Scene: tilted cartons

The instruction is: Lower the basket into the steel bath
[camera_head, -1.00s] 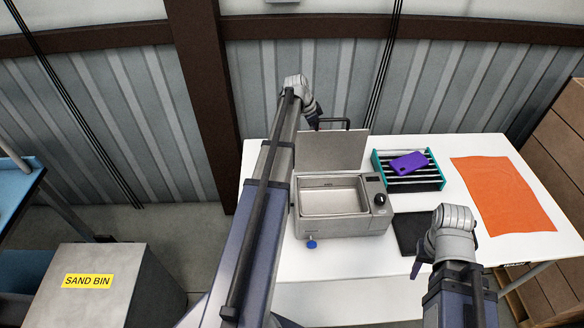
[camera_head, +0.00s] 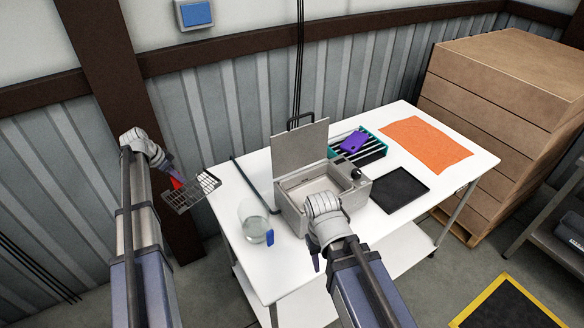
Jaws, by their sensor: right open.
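The steel bath (camera_head: 283,203) stands on the white table with its lid (camera_head: 300,146) raised at the back. Its basin (camera_head: 316,187) looks open and empty, with its front partly hidden by my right arm. The wire basket (camera_head: 196,194) hangs tilted in the air, left of the table and apart from the bath. My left gripper (camera_head: 175,180) is shut at the basket's red grip. My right gripper (camera_head: 317,262) is open and empty, low in front of the bath; its fingertips are mostly hidden by its wrist.
A clear glass vessel (camera_head: 253,218) with a blue part stands left of the bath, beside a dark rod (camera_head: 245,178). Right of the bath are a black mat (camera_head: 400,190), a teal rack (camera_head: 373,152) with a purple item (camera_head: 354,142), and an orange cloth (camera_head: 426,145). Cartons (camera_head: 490,130) stand further right.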

